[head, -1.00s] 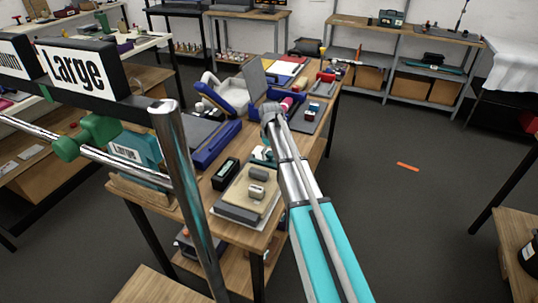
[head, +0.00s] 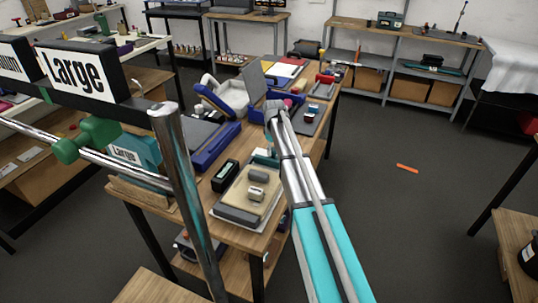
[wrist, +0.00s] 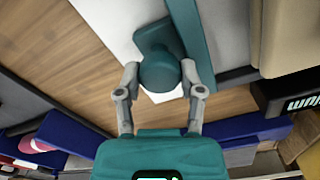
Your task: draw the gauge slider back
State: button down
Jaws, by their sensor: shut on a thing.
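In the wrist view, a teal round knob (wrist: 160,72), which looks like the gauge slider's, stands on a teal plate beside a long teal bar (wrist: 191,42). My gripper (wrist: 160,80) has its two grey fingers on either side of the knob, shut on it. A pale sheet or plate lies under it. In the head view, a small teal part (head: 265,156) shows on the near table just left of my arm. My arm covers most of the fingers there, so the grip itself is hidden in that view.
The wooden table (head: 238,235) holds a beige block (head: 247,190), a black box with a display (head: 225,175) and blue trays (head: 216,146) close by. A metal post and a "Large" sign (head: 77,73) stand in the left foreground.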

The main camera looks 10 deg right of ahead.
jog(key=w+d, duration=0.1)
jog(key=w, duration=0.1)
jog(key=shift+w+d, duration=0.4)
jog(key=shift+c, duration=1.2)
grip_release()
jog(key=shift+r, duration=0.1)
